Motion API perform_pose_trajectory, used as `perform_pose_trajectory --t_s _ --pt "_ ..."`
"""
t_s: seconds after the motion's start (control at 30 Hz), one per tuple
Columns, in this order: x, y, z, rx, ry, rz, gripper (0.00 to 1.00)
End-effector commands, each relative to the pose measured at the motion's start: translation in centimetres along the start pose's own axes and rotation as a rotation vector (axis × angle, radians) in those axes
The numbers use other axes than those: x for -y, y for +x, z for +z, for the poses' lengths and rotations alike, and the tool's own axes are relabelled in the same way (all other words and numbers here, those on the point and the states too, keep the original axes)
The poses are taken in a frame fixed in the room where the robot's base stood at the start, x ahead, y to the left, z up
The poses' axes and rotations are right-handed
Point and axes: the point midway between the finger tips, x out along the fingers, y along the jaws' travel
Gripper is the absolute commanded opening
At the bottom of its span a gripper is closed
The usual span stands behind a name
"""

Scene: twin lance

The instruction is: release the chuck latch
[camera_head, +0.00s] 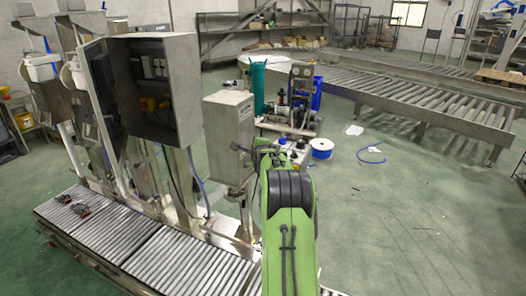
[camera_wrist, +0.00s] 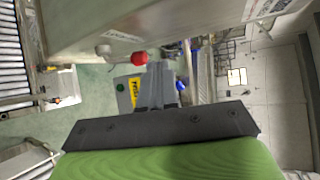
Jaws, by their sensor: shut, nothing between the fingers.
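A short pale lever with a red ball knob (camera_wrist: 139,58) sticks out from a steel housing (camera_wrist: 75,30) in the wrist view. It may be the chuck latch; no label shows this. My gripper (camera_wrist: 163,68) is shut and empty, its tips just right of the red knob in the picture. I cannot tell whether they touch it. In the head view the steel box (camera_head: 229,130) stands on a post, and my green arm reaches up to its right side. The arm hides most of my gripper there, and the lever is not visible in that view.
An open steel cabinet (camera_head: 155,85) stands left of the box, above a roller conveyor (camera_head: 190,262). Behind my arm are a control box (camera_head: 293,150), a white spool (camera_head: 320,148) and a green cylinder (camera_head: 257,85). Open green floor (camera_head: 400,220) lies to the right.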

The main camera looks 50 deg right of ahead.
Motion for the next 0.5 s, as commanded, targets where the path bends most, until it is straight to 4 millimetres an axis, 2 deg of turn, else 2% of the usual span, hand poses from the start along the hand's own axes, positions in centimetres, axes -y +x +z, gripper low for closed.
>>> perform_pose_trajectory --t_s 0.03,0.3,0.5 --pt "0.7 -1.0 0.1 0.0 -0.001 -0.005 0.0" --pt "1.9 -7.3 -0.1 -0.001 -0.001 -0.003 0.0" --pt "2.5 -9.7 -0.1 -0.001 -0.001 -0.001 0.0"
